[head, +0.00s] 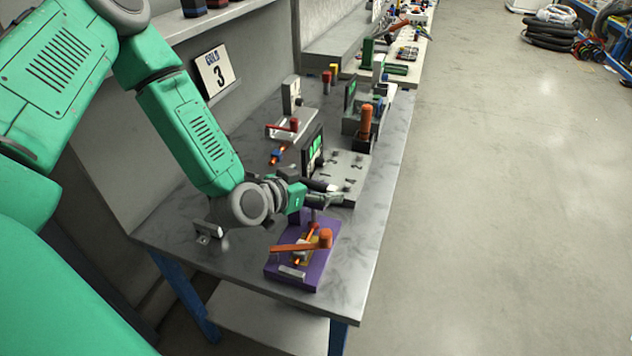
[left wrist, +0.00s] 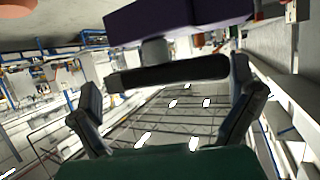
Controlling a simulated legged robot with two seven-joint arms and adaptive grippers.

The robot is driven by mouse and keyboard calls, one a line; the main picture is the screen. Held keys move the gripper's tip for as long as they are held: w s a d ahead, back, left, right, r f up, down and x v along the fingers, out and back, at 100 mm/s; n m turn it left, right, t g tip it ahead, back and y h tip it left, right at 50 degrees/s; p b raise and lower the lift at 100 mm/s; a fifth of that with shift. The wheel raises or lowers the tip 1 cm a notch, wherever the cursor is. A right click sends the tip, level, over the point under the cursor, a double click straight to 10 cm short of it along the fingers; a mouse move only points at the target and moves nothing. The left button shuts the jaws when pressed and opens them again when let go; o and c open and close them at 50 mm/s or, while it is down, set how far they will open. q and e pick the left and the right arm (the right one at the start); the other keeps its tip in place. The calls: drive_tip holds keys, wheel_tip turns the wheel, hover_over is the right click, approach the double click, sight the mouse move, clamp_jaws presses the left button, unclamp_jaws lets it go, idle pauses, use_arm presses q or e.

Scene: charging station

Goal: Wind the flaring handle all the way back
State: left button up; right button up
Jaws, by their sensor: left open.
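The flaring tool (head: 312,272) is a purple base near the front end of the grey table. A purple block (left wrist: 178,20), which looks like the base, crosses the top there. My right gripper is not in view.
A grey plate with pegs (head: 347,175) and a dark screen (head: 313,150) stand behind my gripper. A small metal bracket (head: 208,232) sits at the left. A red-handled fixture (head: 292,128) is farther back.

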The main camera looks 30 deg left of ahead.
use_arm(q)
drive_tip(key=c, duration=0.8)
drive_tip(key=shift+s+a, duration=0.1)
drive_tip(key=shift+a, duration=0.2)
drive_tip(key=shift+c, duration=0.2)
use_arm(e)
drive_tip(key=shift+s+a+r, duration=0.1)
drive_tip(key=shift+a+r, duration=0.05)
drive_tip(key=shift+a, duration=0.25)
use_arm(q)
drive_tip(key=shift+d+n, duration=0.25)
drive_tip(key=shift+n, duration=0.05)
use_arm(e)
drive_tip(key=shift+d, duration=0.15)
